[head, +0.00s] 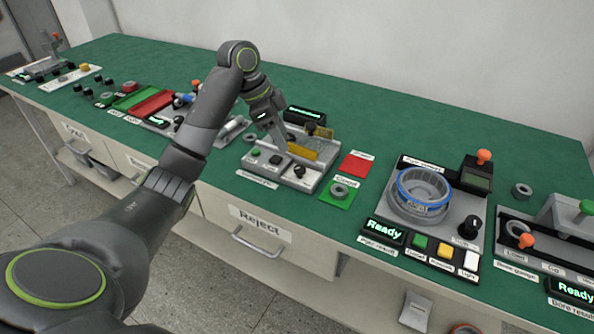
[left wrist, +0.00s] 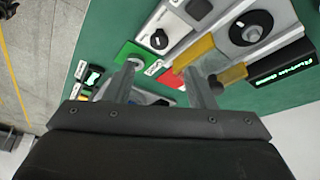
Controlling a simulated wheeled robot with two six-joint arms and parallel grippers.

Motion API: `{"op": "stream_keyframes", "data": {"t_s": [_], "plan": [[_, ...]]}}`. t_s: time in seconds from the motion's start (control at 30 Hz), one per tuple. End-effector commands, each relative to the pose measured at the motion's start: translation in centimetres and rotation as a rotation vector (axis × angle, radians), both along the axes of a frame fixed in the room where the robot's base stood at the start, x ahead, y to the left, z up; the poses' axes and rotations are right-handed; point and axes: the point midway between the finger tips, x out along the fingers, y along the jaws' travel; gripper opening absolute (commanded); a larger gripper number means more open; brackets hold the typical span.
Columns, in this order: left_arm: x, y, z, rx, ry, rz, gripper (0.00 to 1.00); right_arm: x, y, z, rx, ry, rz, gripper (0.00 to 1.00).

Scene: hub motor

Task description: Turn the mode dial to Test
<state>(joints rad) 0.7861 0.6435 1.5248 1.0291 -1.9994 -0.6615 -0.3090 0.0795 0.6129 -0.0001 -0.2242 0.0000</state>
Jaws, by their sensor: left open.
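A black round knob (head: 300,171) stands at the front right of the grey centre station (head: 318,180). It also shows in the left wrist view (left wrist: 160,40), beyond the fingertips. Another black knob (head: 468,225) stands on the right-hand station. Their small labels are too blurred to read, so I cannot tell which is the mode dial or where it points. My left gripper (head: 282,138) hangs over the back left of the centre station, in front of its yellow pieces (head: 303,150). In the left wrist view its fingers (left wrist: 160,68) are apart and empty. My right gripper is not in view.
A lit display (head: 305,116) stands behind the centre station. The right station carries a blue-rimmed hub (head: 422,190). Green bench top is free at the back.

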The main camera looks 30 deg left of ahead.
Motion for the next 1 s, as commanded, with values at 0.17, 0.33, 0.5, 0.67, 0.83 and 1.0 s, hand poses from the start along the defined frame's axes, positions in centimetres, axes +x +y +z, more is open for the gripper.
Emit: {"op": "stream_keyframes", "data": {"t_s": [0.17,0.33,0.5,0.67,0.83,1.0], "plan": [[0.7,-1.5,-3.8,-0.004,0.005,-0.002,0.50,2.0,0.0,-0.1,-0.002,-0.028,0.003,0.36],[1.3,-2.5,-6.8,-0.003,0.005,-0.001,0.50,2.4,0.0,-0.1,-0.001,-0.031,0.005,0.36],[1.7,-3.1,-8.7,-0.001,0.004,-0.001,0.50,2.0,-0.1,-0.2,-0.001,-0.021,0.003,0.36],[1.9,-3.4,-9.3,-0.001,0.002,0.000,0.50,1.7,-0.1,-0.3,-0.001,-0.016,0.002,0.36],[1.9,-3.3,-9.4,0.000,0.002,0.001,0.50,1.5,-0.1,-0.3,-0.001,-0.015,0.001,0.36],[1.9,-3.3,-9.4,0.000,0.002,0.000,0.38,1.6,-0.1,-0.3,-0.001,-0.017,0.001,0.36]]}}
